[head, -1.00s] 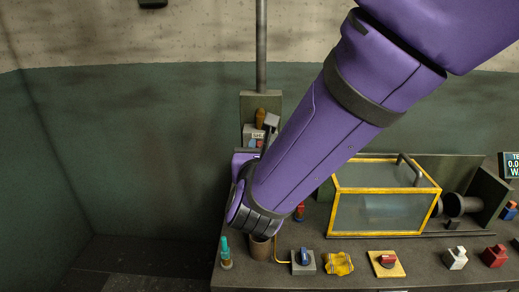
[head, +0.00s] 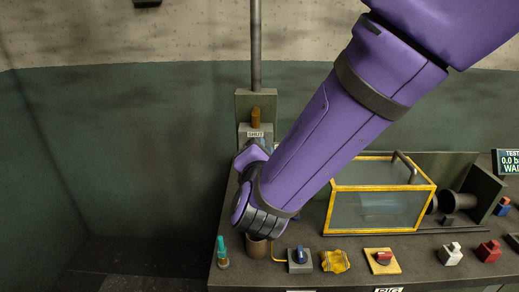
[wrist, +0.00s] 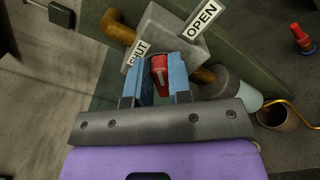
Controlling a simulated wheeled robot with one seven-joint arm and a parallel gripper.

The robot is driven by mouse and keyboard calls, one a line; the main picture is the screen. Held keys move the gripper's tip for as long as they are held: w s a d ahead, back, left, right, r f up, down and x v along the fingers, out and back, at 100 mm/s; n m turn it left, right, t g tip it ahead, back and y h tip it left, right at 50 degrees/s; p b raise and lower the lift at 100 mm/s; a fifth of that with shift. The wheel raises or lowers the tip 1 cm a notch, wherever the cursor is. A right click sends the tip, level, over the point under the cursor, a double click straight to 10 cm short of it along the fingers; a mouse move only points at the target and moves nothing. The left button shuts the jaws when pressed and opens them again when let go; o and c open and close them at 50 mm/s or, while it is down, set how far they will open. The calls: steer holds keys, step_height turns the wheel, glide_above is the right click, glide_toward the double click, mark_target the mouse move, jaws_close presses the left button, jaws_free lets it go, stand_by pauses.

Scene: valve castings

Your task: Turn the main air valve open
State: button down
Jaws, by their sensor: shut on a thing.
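The main air valve is a grey block (wrist: 150,35) with brass pipe on both sides. In the wrist view a SHUT plate (wrist: 137,52) is at its left and an OPEN plate (wrist: 202,19) at its upper right. Its red handle (wrist: 160,74) lies between the blue fingers of my gripper (wrist: 162,80), which is shut on it. The handle is beside the SHUT plate, apart from the OPEN plate. In the head view the SHUT plate (head: 255,134) and upper brass pipe (head: 256,117) show; my arm hides the handle and fingers.
A yellow-framed clear box (head: 381,197) stands right of my arm on the bench. A brown cup (head: 257,248), a teal-topped bottle (head: 222,254), a blue-knobbed switch (head: 300,257) and a yellow cloth (head: 335,261) lie along the front. Open floor is at left.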

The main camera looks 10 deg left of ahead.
steer(key=shift+d+f+m, duration=0.1)
steer(key=shift+f+m, duration=0.1)
steer(key=shift+m, duration=1.2)
steer(key=shift+d+f+m, duration=0.1)
steer(key=shift+f+m, duration=0.15)
steer(key=shift+m, duration=1.15)
steer(key=shift+d+f+m, duration=0.1)
steer(key=shift+f+m, duration=0.1)
steer(key=shift+m, duration=1.2)
steer(key=c, duration=1)
jaws_free()
steer(key=shift+c, duration=0.2)
steer(key=v, duration=1)
steer(key=shift+s, duration=0.4)
steer(key=shift+w, duration=0.1)
